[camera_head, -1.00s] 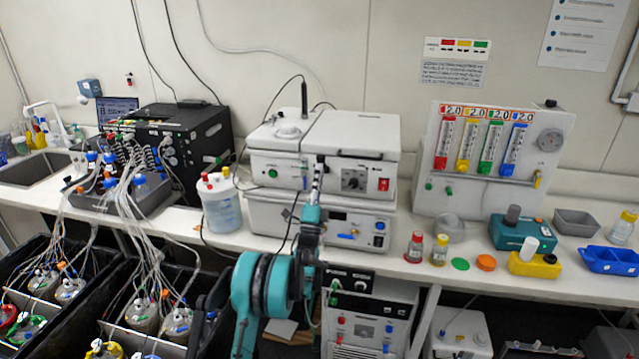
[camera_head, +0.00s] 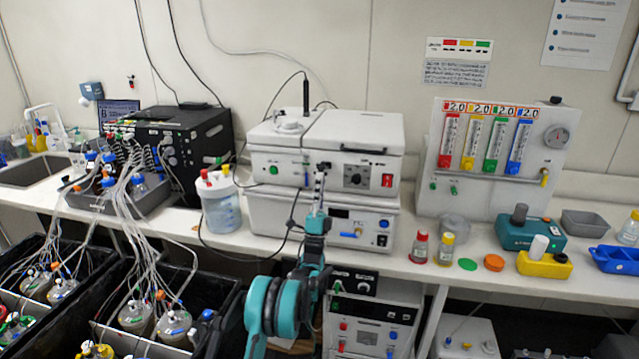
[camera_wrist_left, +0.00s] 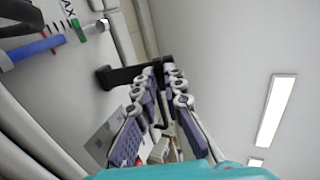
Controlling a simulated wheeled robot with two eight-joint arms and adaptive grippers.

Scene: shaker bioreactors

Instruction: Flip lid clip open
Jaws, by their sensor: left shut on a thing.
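The white two-part box unit (camera_head: 350,172) stands on the bench, its hinged lid (camera_head: 352,131) down. A small black lid clip (camera_head: 325,165) sits on the front at the lid seam. My left gripper (camera_head: 320,180) reaches up from below to the clip, in front of the unit. In the left wrist view, the gripper's fingers (camera_wrist_left: 166,82) are close together and shut on the black clip (camera_wrist_left: 125,76), which sticks out between the fingertips. The exact contact is partly hidden by the fingers. My right gripper is not in view.
Red- and yellow-labelled bottles (camera_head: 419,247) stand to the right near the bench's front edge. A flowmeter panel (camera_head: 497,150) is at the back right. Black tubs with tubed bottles fill the lower left.

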